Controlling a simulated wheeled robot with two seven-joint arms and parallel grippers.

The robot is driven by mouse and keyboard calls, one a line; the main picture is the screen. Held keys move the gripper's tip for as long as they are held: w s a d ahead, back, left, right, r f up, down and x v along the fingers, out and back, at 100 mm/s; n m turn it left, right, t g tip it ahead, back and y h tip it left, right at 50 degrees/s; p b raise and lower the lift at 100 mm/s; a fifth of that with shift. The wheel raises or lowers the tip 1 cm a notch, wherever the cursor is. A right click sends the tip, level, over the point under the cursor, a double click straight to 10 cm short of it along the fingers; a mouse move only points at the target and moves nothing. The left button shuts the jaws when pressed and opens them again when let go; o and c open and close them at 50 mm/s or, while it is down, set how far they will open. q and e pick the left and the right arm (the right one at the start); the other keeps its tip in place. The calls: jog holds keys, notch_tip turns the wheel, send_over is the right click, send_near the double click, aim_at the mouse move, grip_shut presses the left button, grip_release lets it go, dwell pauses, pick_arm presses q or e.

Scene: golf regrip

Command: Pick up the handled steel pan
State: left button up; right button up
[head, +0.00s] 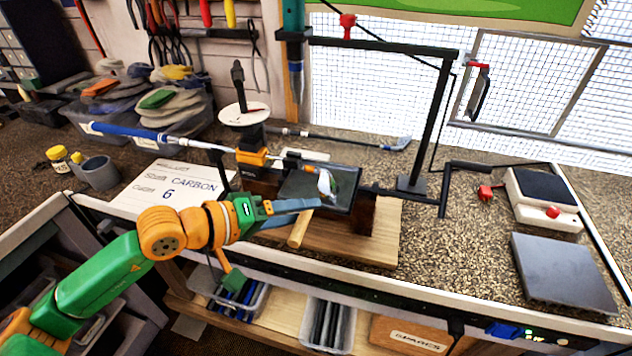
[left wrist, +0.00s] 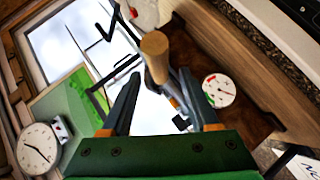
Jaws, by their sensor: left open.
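The steel pan (head: 330,190) looks like a dark, shiny shallow tray under the club head, above the wooden base of the stand. A light wooden handle (head: 301,229) slants from it toward the front. My left gripper (head: 312,207) reaches in from the left with its fingers at the handle and hides part of it. In the left wrist view the round end of the wooden handle (left wrist: 154,45) shows between the spread fingers of my left gripper (left wrist: 155,90). The fingers look apart from it. The pan body is hard to make out there. My right gripper is not in view.
A golf club (head: 130,131) lies across the clamp (head: 252,158) above the pan. A black post frame (head: 432,120) stands to the right. A grey plate (head: 565,272) and a white scale (head: 545,212) are farther right. A paper card (head: 165,188) lies left.

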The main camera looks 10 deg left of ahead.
pick_arm(q)
jog(key=shift+s, duration=0.1)
jog(key=shift+c, duration=0.9)
grip_shut()
dwell(0.4)
